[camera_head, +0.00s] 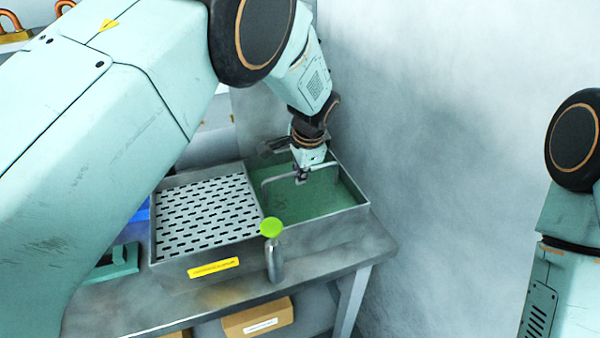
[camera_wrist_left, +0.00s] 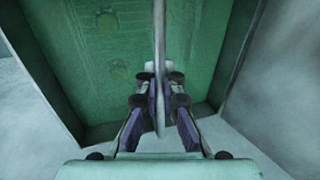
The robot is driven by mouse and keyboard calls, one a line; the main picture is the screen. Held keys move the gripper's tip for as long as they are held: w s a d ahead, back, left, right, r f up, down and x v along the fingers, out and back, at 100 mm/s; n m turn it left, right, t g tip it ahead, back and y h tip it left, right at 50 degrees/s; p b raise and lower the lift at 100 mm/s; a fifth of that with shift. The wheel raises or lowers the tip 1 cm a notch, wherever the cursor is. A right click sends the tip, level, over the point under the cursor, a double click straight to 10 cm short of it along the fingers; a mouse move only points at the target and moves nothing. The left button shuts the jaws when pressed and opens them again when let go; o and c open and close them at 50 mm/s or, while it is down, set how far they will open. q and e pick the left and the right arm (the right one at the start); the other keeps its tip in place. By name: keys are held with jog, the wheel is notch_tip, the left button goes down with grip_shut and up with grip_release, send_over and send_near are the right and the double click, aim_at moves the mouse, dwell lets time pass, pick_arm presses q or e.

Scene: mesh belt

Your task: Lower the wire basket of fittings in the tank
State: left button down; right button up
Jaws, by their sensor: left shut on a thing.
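The tank (camera_head: 352,212) is a grey metal trough with a green interior, on the right of a bench. My left gripper (camera_head: 302,176) is over it, fingers pointing down, shut on a grey bar handle (camera_head: 275,181). In the left wrist view the handle (camera_wrist_left: 159,45) runs between the closed fingers (camera_wrist_left: 160,95). The handle looks like that of the wire basket. The basket's body is hard to make out in the green; faint round shapes (camera_wrist_left: 119,71) show there, and I cannot tell how deep it sits. My right gripper is out of view.
A slotted drain board (camera_head: 205,212) adjoins the tank on the left. A yellow label (camera_head: 213,268) is on the front. A cardboard box (camera_head: 258,318) is below the bench (camera_head: 330,258). A wall is close on the right.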

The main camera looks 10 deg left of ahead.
pick_arm(q)
jog(key=shift+s+f, duration=0.35)
jog(key=shift+f, duration=0.15)
jog(key=c, duration=1.8)
grip_release()
jog(key=o, duration=0.4)
jog(key=shift+w, duration=0.4)
jog(key=shift+c, duration=0.2)
jog(key=shift+s+r, duration=0.1)
